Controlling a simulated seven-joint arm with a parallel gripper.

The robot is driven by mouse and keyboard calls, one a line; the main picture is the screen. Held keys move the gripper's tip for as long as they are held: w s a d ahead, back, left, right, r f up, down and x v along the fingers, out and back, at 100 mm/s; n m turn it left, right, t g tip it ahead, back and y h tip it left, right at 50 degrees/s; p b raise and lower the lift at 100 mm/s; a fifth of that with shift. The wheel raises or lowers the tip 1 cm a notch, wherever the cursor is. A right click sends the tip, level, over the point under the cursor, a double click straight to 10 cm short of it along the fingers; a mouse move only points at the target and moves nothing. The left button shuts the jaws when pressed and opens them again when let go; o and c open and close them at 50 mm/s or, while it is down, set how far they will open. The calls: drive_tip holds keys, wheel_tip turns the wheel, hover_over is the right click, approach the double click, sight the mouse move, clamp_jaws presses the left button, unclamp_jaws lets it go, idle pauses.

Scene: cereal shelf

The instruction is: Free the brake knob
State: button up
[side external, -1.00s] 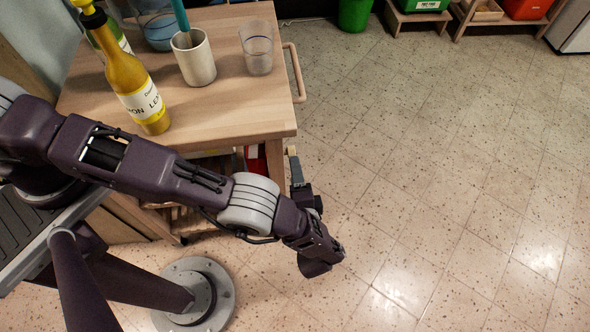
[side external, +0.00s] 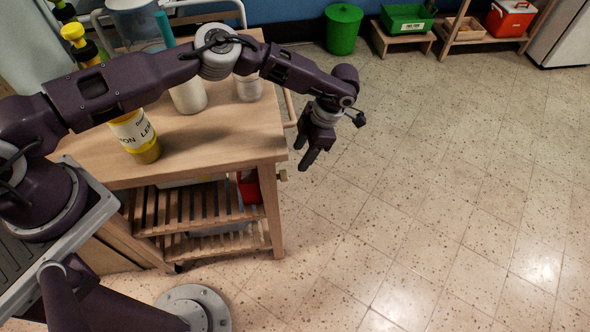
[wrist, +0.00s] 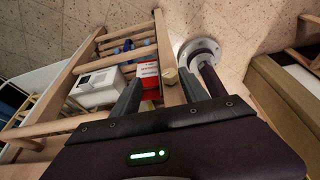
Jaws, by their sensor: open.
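The brake knob appears to be a small pale wooden knob (side external: 283,175) on the right side of the wooden cart (side external: 268,205), near a front leg. It also shows in the wrist view (wrist: 170,77), end-on. My gripper (side external: 304,160) hangs beside the cart's right side, fingers pointing down and apart from the knob in the side view. In the wrist view my gripper (wrist: 160,80) is open and nothing is held. The knob appears between the fingers, nearer the right one; its distance from them is hard to judge.
The cart top holds a yellow bottle (side external: 137,138), a cream cup (side external: 189,96) and a clear glass (side external: 248,88), partly behind my arm. A side rail (side external: 290,108) juts out. A red box (wrist: 148,73) and white box (wrist: 98,86) sit inside the cart. Floor to the right is clear.

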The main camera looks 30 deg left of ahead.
sight(282, 176)
drive_tip(key=s+a+f+g, duration=0.1)
drive_tip(key=s+a+f, duration=0.1)
drive_tip(key=f, duration=0.3)
drive_tip(key=shift+s+f, duration=0.4)
drive_tip(key=shift+s, duration=0.5)
clamp_jaws()
